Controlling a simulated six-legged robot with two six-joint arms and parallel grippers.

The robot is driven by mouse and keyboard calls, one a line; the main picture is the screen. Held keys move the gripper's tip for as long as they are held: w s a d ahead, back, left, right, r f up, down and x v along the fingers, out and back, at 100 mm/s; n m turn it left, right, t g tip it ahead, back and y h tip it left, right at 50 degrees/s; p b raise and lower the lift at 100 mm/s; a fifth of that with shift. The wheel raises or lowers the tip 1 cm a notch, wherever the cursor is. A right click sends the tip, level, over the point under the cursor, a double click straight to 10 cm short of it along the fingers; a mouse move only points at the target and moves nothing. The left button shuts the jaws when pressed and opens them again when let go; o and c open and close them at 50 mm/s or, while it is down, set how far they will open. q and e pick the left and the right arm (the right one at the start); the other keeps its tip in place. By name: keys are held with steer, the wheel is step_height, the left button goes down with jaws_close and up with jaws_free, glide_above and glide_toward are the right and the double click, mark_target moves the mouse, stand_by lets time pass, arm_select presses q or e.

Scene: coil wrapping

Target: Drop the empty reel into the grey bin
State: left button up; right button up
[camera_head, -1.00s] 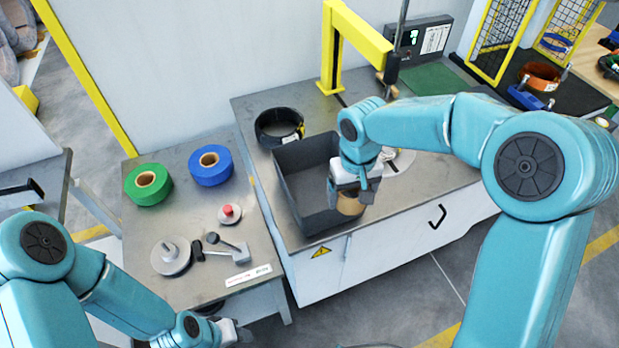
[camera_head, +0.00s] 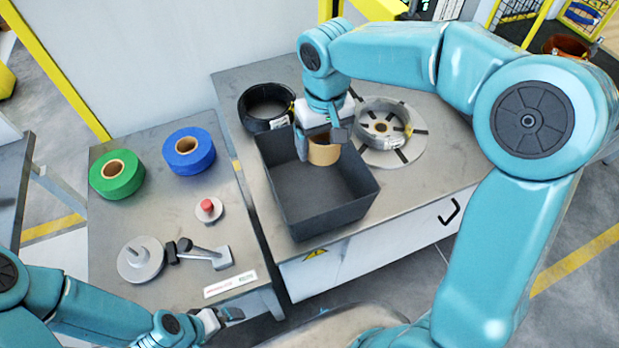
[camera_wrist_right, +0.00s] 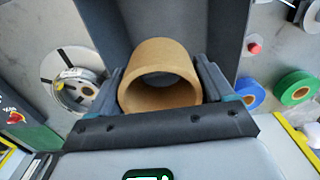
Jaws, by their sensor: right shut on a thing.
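The empty reel is a brown cardboard tube (camera_head: 324,151). My right gripper (camera_head: 325,140) is shut on it and holds it over the grey bin (camera_head: 335,222), near the bin's back wall. In the right wrist view the tube (camera_wrist_right: 159,70) sits between the two fingers of the right gripper (camera_wrist_right: 164,90), its hollow end facing the camera. The bin's grey inside (camera_wrist_right: 180,22) shows beyond it. My left gripper (camera_head: 222,318) is low at the front left, away from the bin; its finger opening is too small to tell.
A black coil (camera_head: 266,104) stands behind the bin. A grey coil (camera_head: 383,124) lies on a turntable to its right. Green (camera_head: 117,176) and blue (camera_head: 189,152) tape rolls, a red button (camera_head: 207,206) and a lever-armed dispenser (camera_head: 200,252) are on the left table.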

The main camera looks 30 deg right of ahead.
steer(key=f+b, duration=0.2)
steer(key=s+f+b, duration=0.1)
steer(key=f, duration=0.2)
steer(key=shift+a+b, duration=0.2)
steer(key=shift+b, duration=0.2)
steer(key=o, duration=0.9)
steer(key=shift+w+a, duration=0.2)
steer(key=shift+w, duration=0.05)
steer(key=shift+o, duration=0.8)
steer(key=shift+w+d+f, duration=0.1)
steer(key=shift+w, duration=0.05)
step_height(320, 180, up, 16)
steer(key=p, duration=0.1)
steer(key=shift+s+d+r+p, duration=0.2)
steer(key=shift+d+p, duration=0.1)
